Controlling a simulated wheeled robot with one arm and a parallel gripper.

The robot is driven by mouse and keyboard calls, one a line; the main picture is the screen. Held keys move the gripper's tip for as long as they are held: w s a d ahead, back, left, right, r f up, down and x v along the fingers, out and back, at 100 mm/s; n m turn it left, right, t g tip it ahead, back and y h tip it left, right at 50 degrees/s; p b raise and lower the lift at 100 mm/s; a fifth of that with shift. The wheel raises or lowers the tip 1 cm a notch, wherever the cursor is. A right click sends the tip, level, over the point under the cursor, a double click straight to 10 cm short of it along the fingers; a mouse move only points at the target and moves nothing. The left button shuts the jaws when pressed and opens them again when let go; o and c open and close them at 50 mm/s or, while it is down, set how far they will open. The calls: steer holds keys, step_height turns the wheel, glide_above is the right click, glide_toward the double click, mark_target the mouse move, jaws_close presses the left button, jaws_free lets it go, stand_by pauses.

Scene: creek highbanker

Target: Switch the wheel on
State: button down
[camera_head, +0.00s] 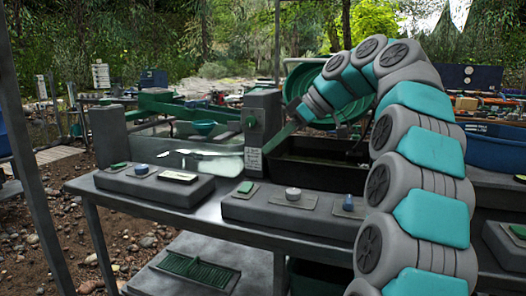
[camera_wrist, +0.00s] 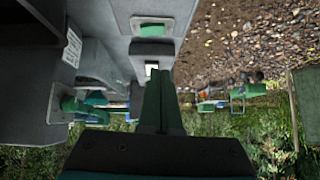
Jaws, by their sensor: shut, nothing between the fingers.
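The large green spiral wheel (camera_head: 300,82) stands behind my arm, which hides part of it. A grey post (camera_head: 262,110) to its left bears a green lever (camera_head: 251,121) and a white label (camera_head: 253,160). In the wrist view the post (camera_wrist: 30,80) is at left, with its green lever (camera_wrist: 72,105). My gripper (camera_wrist: 160,75) is shut and empty, its green fingers together, apart from that lever in the picture. A green rocker on a plate (camera_wrist: 152,30) shows beyond the fingertips. The wheel's switch position cannot be told.
On the metal table, a grey control box (camera_head: 300,212) bears a green rocker (camera_head: 245,187), a white knob (camera_head: 293,193) and a blue knob (camera_head: 348,202). Another box (camera_head: 150,186) is at left. A dark tub (camera_head: 320,165) sits behind; a blue tub (camera_head: 495,147) is at right.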

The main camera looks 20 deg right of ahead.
steer(key=shift+p+v, duration=0.3)
steer(key=shift+v, duration=0.7)
steer(key=shift+s+a, duration=0.1)
steer(key=shift+a, duration=0.05)
steer(key=s+a+f+m+g+h, duration=0.35)
steer(key=s+a+f+m, duration=0.25)
steer(key=s+a+f, duration=0.7)
steer(key=s+d+f+m+g+h, duration=0.1)
steer(key=s+d+f+m+h, duration=0.1)
steer(key=s+f, duration=0.8)
steer(key=s+d+f+m+g+h, duration=0.2)
steer(key=s+d+f, duration=0.2)
steer(key=s+f, duration=0.6)
steer(key=s, duration=0.5)
steer(key=shift+d+p, duration=0.15)
steer(key=shift+p, duration=0.2)
